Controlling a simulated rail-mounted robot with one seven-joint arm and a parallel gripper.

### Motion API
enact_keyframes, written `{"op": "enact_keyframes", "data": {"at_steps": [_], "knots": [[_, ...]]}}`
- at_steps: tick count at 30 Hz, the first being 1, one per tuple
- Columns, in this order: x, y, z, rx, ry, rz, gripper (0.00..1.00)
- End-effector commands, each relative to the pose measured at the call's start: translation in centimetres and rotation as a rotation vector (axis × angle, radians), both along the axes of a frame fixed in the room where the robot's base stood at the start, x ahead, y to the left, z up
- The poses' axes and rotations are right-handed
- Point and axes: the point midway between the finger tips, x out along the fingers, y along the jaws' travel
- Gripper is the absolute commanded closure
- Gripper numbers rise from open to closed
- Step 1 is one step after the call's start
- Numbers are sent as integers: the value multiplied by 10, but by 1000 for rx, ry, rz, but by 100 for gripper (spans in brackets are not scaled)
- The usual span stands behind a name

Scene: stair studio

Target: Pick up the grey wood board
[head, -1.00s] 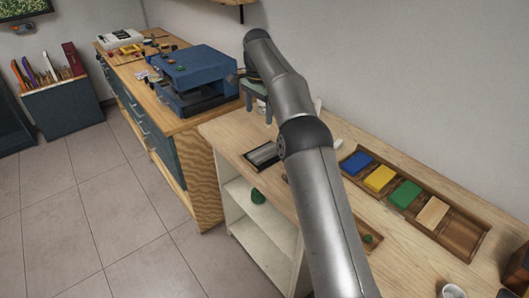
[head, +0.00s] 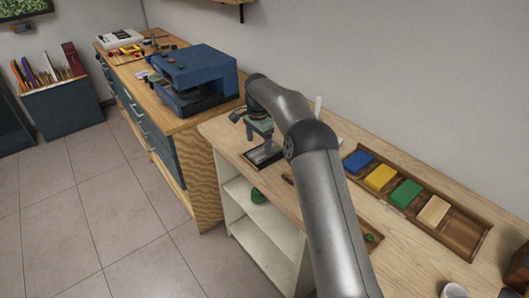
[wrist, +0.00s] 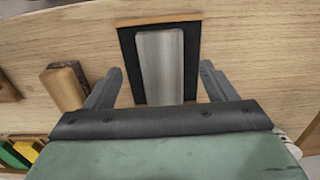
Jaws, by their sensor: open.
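The grey wood board (wrist: 160,65) lies flat on a black-lined tray (wrist: 191,50) with a light wood edge. In the wrist view, my gripper (wrist: 157,88) is open, with one finger to the left and one to the right of the board, both apart from it. In the head view, my gripper (head: 260,141) hangs pointing down over the dark tray (head: 278,157) near the bench's left end.
A brown wooden block (wrist: 64,88) lies left of the tray in the wrist view. A wooden rack (head: 466,234) with blue, yellow, green and tan blocks stands at the bench's right. A blue machine (head: 198,75) stands on the neighbouring cabinet. A green object (head: 257,196) sits on the shelf below.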

Motion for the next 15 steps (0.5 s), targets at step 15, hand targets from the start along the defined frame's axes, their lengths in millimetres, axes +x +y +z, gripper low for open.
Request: {"op": "enact_keyframes", "data": {"at_steps": [15], "knots": [[2, 0, -45, 0, 0, 0, 22]]}}
